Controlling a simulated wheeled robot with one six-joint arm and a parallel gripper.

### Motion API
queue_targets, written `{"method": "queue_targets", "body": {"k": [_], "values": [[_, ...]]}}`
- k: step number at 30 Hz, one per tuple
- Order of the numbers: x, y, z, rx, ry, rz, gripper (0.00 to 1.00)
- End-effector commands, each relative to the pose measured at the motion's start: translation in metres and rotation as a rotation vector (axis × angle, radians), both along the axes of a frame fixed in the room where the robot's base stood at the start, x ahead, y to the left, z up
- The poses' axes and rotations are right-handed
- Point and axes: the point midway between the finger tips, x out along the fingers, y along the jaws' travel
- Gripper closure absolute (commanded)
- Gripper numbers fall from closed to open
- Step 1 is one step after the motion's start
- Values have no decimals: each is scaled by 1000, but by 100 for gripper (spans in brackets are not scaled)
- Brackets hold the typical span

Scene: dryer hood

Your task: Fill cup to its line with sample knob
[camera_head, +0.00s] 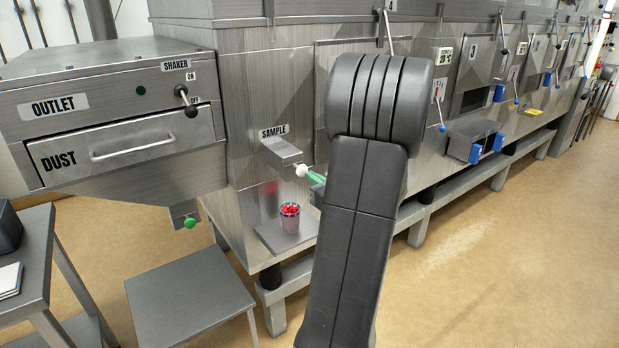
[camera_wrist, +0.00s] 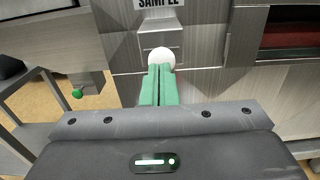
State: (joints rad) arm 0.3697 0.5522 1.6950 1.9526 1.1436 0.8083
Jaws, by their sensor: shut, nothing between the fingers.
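The white sample knob (camera_head: 302,170) sits under the sample spout (camera_head: 284,151), below the SAMPLE label. It also shows in the wrist view (camera_wrist: 162,58). My gripper (camera_head: 314,177) has green fingers; they are shut with nothing between them. The fingertips (camera_wrist: 161,70) are at the knob, touching or very close; I cannot tell which. The clear cup (camera_head: 290,218) stands upright on a small metal shelf (camera_head: 275,236) below the spout. Red material shows in the cup, up to near its rim. Its fill line is too small to make out. The cup is not visible in the wrist view.
The dust drawer (camera_head: 140,146) and shaker switch (camera_head: 186,97) are on the left. A low metal stool (camera_head: 190,300) stands in front of the shelf, and a table (camera_head: 32,260) is at the left edge. Open floor (camera_head: 500,250) lies to the right.

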Motion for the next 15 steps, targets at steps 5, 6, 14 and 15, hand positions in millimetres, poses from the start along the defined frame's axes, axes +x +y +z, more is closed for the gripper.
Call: {"method": "queue_targets", "body": {"k": [5,6,14,15], "values": [[-33,-26,-2,0,2,-7,100],[-40,-30,-2,-1,3,-6,100],[-69,-51,-2,-2,4,-4,100],[-71,-53,-2,-2,5,-4,100]]}}
